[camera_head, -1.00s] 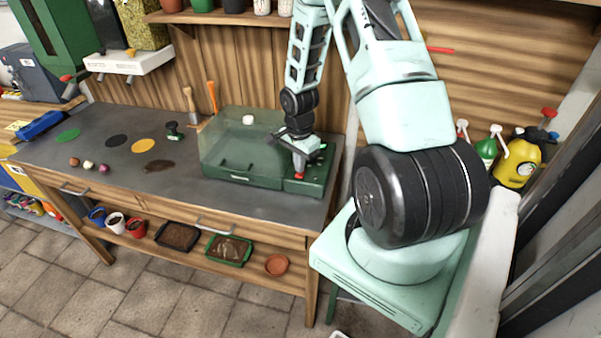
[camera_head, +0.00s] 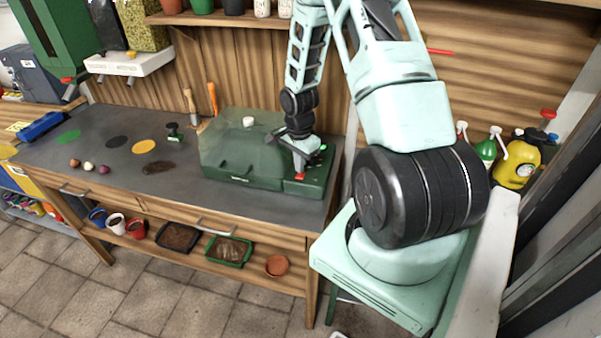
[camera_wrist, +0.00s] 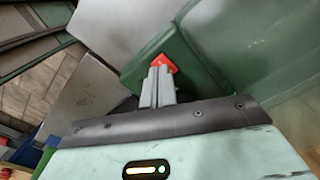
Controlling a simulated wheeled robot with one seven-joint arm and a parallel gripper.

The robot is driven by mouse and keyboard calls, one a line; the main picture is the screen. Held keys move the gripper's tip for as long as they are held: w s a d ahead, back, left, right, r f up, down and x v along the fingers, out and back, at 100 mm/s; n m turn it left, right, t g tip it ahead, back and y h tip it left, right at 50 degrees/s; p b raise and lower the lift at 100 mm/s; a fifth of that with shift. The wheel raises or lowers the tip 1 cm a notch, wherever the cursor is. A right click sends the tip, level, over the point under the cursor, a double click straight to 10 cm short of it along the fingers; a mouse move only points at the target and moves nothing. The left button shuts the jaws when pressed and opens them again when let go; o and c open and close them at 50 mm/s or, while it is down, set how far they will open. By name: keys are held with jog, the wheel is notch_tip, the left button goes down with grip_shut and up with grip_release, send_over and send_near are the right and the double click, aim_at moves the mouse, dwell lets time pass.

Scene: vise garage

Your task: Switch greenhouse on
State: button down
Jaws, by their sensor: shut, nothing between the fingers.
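The greenhouse (camera_head: 228,150) is a clear-lidded box on a green base, standing on the grey workbench top. A green housing at its right end carries a red switch (camera_head: 300,176), and a small green spot (camera_head: 323,147) shows farther back on it. My gripper (camera_head: 299,168) is shut and empty, pointing down at the red switch. In the wrist view the closed fingertips (camera_wrist: 160,72) are at the red switch (camera_wrist: 165,62), overlapping it; I cannot tell if they touch. The fingers hide part of the switch.
The workbench (camera_head: 200,188) has a small dark green tool (camera_head: 174,131), several coloured discs and bulbs at left. Two upright handles (camera_head: 212,98) stand behind the greenhouse. Spray bottles (camera_head: 486,150) stand at right.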

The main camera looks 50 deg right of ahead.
aim_at(299, 176)
notch_tip(299, 176, up, 6)
jog(key=p, duration=0.4)
dwell(0.8)
jog(key=a+r+n+b, duration=0.35)
jog(key=a+n, duration=0.35)
jog(key=a, duration=0.7)
jog(key=a+r+n+b, duration=0.2)
jog(key=a+r+n, duration=0.4)
jog(key=a, duration=0.8)
jog(key=s+a+r+n+b, duration=0.1)
jog(key=s+a+n+b, duration=0.1)
jog(key=s+a+n, duration=0.4)
jog(key=s+a+n+b, duration=0.2)
jog(key=s+a+n, duration=0.4)
jog(key=s, duration=0.5)
jog(key=shift+a+r+n+y, duration=0.3)
jog(key=shift+a+r+n, duration=0.1)
jog(key=shift+n, duration=0.8)
